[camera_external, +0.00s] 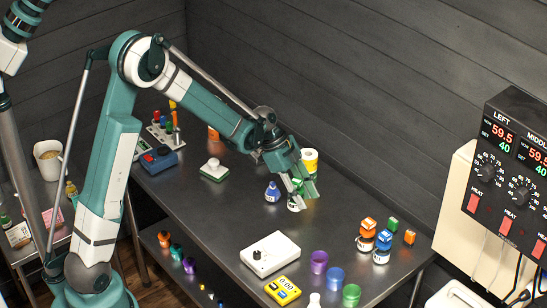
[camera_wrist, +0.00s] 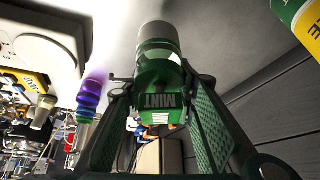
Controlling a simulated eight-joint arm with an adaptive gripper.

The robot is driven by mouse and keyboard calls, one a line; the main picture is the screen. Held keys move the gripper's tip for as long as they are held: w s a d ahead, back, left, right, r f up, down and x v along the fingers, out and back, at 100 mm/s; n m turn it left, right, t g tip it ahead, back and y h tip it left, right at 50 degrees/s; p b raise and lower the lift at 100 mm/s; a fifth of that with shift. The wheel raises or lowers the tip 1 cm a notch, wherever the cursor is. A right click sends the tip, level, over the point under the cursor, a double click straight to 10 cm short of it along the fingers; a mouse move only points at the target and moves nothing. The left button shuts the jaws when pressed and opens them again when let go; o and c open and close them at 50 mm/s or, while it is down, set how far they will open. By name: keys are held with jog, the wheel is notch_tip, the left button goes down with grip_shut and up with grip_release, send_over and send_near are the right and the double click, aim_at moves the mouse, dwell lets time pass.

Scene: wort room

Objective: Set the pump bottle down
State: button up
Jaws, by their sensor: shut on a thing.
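A green bottle marked MINT (camera_wrist: 165,100) sits between the two fingers of my gripper (camera_wrist: 160,125) in the wrist view. The fingers press on its sides. In the outside view my gripper (camera_external: 307,188) is low over the middle of the dark table, and the bottle's white and green body (camera_external: 294,204) shows just below the fingers. They cover part of it. I cannot tell whether its base touches the table.
A blue bottle (camera_external: 272,192) stands close on the left, and a yellow-and-white container (camera_external: 309,158) close behind. A white box with a knob (camera_external: 270,254), a yellow scale (camera_external: 283,290), coloured cups (camera_external: 319,262) and small orange and blue bottles (camera_external: 382,244) stand nearer the front. Bare table lies to the right.

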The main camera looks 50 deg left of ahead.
jog(key=shift+f, duration=0.15)
jog(key=shift+f, duration=1.85)
jog(key=shift+f, duration=0.1)
jog(key=o, duration=1.2)
jog(key=shift+o, duration=0.2)
jog(key=v, duration=1.2)
